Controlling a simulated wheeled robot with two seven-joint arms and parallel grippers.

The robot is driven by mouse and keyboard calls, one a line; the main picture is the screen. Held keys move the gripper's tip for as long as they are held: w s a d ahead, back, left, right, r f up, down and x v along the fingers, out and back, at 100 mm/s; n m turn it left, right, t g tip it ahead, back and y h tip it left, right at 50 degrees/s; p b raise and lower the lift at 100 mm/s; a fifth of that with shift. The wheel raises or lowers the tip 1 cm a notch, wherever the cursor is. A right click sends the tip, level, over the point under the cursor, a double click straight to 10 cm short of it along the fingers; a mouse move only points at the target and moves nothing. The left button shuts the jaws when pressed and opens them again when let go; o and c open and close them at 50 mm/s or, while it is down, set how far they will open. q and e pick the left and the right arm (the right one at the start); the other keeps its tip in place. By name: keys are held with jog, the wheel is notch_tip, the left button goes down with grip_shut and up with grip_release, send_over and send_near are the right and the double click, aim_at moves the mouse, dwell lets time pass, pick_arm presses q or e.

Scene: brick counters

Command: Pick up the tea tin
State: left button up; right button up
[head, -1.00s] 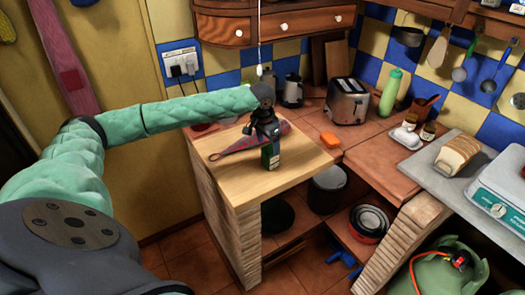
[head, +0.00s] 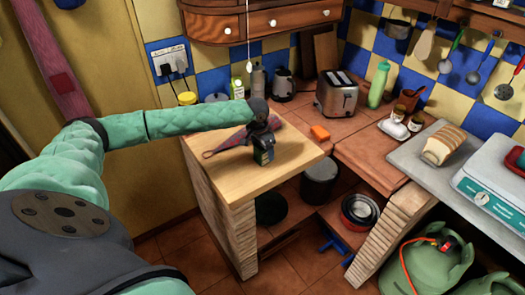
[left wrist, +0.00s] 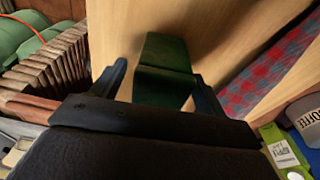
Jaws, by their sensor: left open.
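The tea tin (head: 264,157) is a small dark green tin standing on the light wooden counter top (head: 225,176). My left gripper (head: 263,146) is over it from above and hides its upper part in the head view. In the left wrist view the green tin (left wrist: 165,72) lies between the two open fingers of my left gripper (left wrist: 158,88). A gap shows at the left finger; the right finger is close to the tin, and I cannot tell whether it touches. My right gripper is in neither view.
A red and blue checked cloth (head: 228,141) lies behind the tin. A coffee container (left wrist: 304,112) shows in the left wrist view. The counter front is clear.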

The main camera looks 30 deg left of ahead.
pick_arm(q)
jog(key=shift+f, duration=0.35)
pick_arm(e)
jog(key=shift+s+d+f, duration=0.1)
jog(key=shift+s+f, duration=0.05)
pick_arm(q)
jog(key=c, duration=1)
jog(key=shift+c, duration=0.6)
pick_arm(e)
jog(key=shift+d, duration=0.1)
pick_arm(q)
jog(key=shift+r, duration=0.1)
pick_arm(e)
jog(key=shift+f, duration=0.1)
